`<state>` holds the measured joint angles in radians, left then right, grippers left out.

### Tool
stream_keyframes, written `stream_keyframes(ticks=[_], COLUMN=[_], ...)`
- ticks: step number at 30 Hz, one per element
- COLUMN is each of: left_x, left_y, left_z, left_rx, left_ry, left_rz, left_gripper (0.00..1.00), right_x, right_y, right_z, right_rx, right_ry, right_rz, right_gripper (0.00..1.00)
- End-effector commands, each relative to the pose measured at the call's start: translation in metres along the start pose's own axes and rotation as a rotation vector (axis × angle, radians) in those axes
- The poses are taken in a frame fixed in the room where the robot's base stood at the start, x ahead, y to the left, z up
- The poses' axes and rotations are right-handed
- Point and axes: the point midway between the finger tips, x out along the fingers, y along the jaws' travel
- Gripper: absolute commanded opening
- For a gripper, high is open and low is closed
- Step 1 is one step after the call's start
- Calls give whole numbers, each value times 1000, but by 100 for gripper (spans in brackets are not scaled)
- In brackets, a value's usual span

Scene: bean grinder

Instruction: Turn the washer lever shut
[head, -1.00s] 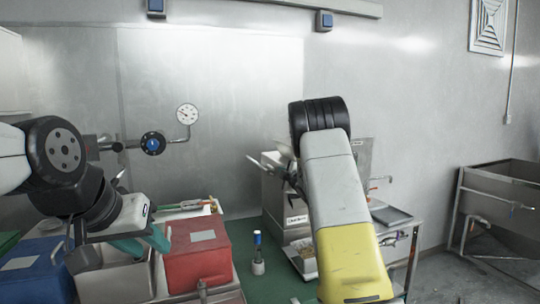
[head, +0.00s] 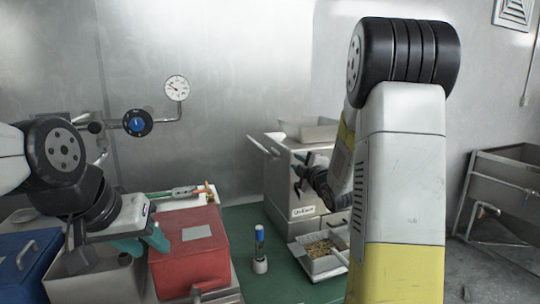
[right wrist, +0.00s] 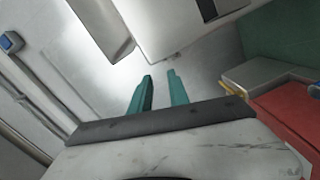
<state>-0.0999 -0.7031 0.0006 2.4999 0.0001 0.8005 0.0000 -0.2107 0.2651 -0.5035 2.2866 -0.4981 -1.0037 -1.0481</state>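I cannot tell for sure which part is the washer lever. A grey lever-like handle (head: 262,144) sticks out up and left from the boxy metal machine (head: 292,190), whose front label is too small to read. My right gripper (head: 300,172) is in front of this machine, its teal fingers pointing left at the upper front. In the right wrist view the right gripper (right wrist: 160,88) has a gap between its fingers and nothing in it. My left gripper (head: 143,245) is open, pointing down by the red box, apparently empty.
The red box (head: 190,262) and blue box (head: 25,270) stand at left. A white-and-blue bottle (head: 260,250) stands on the green surface. A tray of beans (head: 322,262) is below the machine. A blue valve knob (head: 137,123) and gauge (head: 176,88) are on the wall. A metal sink (head: 505,190) is at right.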

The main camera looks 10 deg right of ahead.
Motion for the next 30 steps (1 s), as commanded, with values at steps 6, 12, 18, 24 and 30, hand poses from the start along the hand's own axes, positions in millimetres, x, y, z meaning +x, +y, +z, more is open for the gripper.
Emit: stream_keyframes(ticks=[6,12,18,24,30], left_x=[1,1,1,1,1], left_y=[0,0,0,0,0], left_z=[0,0,0,0,0], left_rx=[0,0,0,0,0], left_ry=[-2,-2,-3,-3,-3], left_rz=[0,0,0,0,0], left_gripper=[36,36,36,36,36], right_x=[-16,-16,-25,-68,-141], right_y=[4,5,10,13,-2], right_z=[-4,-5,-4,-9,-36], right_rx=[6,7,106,456,833], right_ry=[5,7,-39,-197,-380], right_rz=[6,7,-29,-170,-346], right_gripper=[22,22,22,22,22])
